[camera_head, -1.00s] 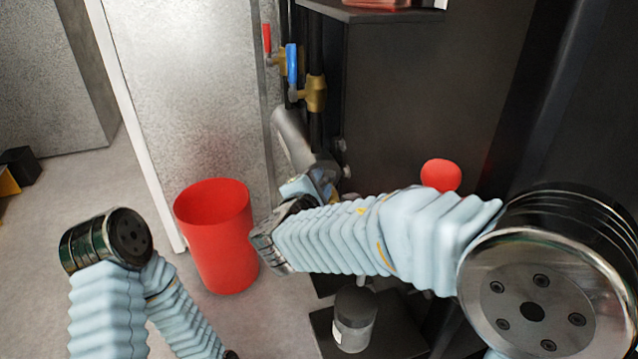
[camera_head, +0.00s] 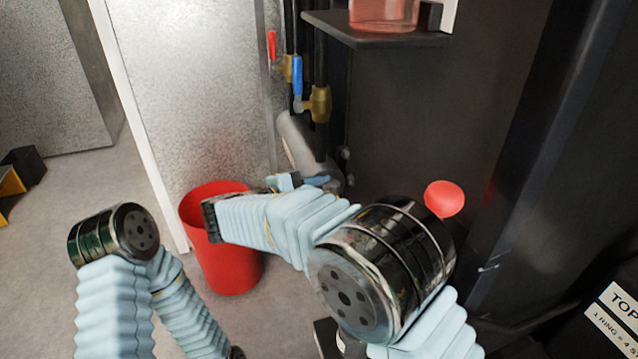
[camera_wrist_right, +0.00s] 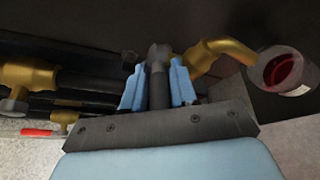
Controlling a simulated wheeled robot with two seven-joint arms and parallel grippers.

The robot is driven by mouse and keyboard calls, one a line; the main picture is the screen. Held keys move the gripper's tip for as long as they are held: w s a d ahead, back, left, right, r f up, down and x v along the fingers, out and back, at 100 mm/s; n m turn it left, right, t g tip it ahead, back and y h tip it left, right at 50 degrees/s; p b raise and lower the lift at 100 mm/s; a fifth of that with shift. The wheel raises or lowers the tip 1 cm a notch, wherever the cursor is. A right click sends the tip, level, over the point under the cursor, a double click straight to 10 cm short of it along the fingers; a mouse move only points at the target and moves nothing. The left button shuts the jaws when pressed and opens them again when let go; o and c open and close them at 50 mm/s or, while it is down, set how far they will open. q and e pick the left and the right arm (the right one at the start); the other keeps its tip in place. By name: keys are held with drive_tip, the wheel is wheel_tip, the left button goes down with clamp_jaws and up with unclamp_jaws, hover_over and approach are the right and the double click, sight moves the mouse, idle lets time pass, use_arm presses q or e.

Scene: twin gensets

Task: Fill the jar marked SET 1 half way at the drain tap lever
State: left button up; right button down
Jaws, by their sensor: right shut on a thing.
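My right gripper (camera_wrist_right: 158,92) is shut on the dark drain tap lever (camera_wrist_right: 157,72), its blue fingers on either side of it. In the head view the right gripper (camera_head: 292,183) is low beside the pipework, and my arm hides the lever. A bent brass tap spout (camera_wrist_right: 222,50) is just right of the fingers in the wrist view. Its end is beside the round mouth of a clear jar (camera_wrist_right: 287,70) with dark red liquid inside. I cannot read a mark on the jar. In the head view my right arm hides nearly all of it.
A red bin (camera_head: 232,268) stands behind my right forearm. Brass valves with a blue lever (camera_head: 297,76) and a red lever (camera_head: 271,46) are above. A shelf (camera_head: 375,38) holds a container of red liquid (camera_head: 384,12). A red knob (camera_head: 444,198) is on the right.

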use_arm(q)
drive_tip(key=shift+w+r, duration=0.1)
drive_tip(key=shift+r, duration=0.3)
use_arm(e)
drive_tip(key=shift+w+m+g+h, duration=0.15)
drive_tip(key=shift+m+g+h, duration=0.15)
drive_tip(key=shift+m+g, duration=0.1)
drive_tip(key=c, duration=1.2)
unclamp_jaws()
